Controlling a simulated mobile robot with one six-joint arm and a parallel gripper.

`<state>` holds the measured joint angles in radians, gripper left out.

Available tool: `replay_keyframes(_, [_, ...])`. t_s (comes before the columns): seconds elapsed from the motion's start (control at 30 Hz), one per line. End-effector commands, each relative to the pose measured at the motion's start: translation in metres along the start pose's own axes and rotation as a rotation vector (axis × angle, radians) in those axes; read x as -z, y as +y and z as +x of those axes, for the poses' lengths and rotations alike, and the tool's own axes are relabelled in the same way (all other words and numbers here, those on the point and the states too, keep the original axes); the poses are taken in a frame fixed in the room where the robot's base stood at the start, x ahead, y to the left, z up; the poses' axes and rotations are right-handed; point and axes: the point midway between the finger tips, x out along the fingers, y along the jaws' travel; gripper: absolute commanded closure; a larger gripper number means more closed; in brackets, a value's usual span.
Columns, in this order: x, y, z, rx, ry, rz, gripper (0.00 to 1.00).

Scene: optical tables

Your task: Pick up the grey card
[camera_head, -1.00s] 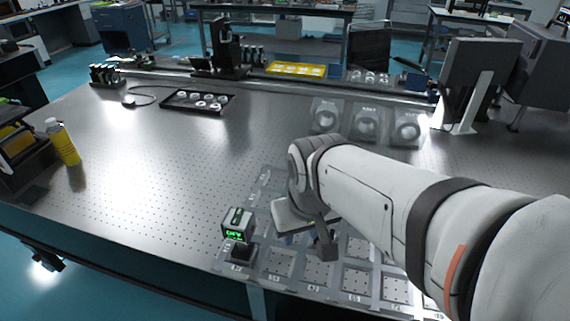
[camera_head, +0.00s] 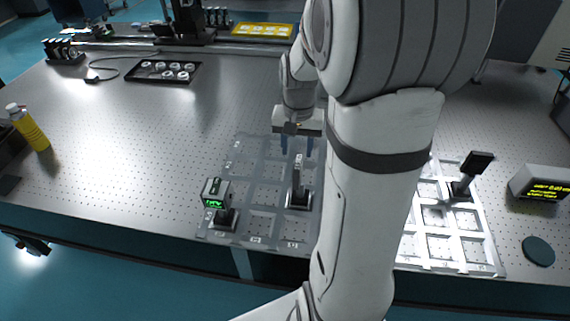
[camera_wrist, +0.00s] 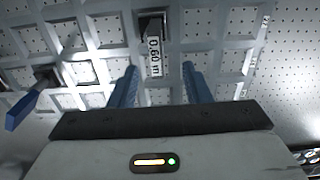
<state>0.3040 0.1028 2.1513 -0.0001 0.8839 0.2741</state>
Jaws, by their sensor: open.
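A narrow upright grey piece (camera_head: 299,168), apparently the grey card, stands on a dark base in the tray (camera_head: 262,223). In the wrist view a piece (camera_wrist: 153,45) with a white label reading 0.60 m lies ahead, between the finger lines; it seems to be the same one. My gripper (camera_head: 297,146) is open and empty, just beyond the card in the head view, with blue fingers pointing down. Its fingers also show in the wrist view (camera_wrist: 158,84), apart from the labelled piece. My arm hides part of the trays.
A small device with a green display (camera_head: 216,193) stands left of the card. A dark plate on a post (camera_head: 475,163) stands in the right tray (camera_head: 450,265). A display box (camera_head: 541,184) and round dark disc (camera_head: 538,251) lie farther right. The table's left middle is clear.

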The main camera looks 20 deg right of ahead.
Motion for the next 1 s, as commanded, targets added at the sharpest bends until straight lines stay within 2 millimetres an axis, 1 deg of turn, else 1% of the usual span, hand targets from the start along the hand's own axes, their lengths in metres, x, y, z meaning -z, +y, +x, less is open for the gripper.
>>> replay_keyframes(0.17, [0.003,0.002,0.018,-0.002,-0.007,0.015,0.56])
replay_keyframes(0.37, [-0.001,0.004,0.040,-0.002,-0.008,0.014,0.56])
replay_keyframes(0.5, [-0.005,0.006,0.063,-0.002,-0.008,0.013,0.56])
replay_keyframes(0.6, [-0.005,0.006,0.074,-0.002,-0.006,0.013,0.56])
replay_keyframes(0.7, [-0.004,0.006,0.079,-0.001,-0.005,0.013,0.56])
replay_keyframes(0.9, [-0.004,0.006,0.079,-0.001,-0.003,0.014,0.56])
replay_keyframes(1.0, [-0.004,0.006,0.079,-0.001,-0.003,0.014,0.65])
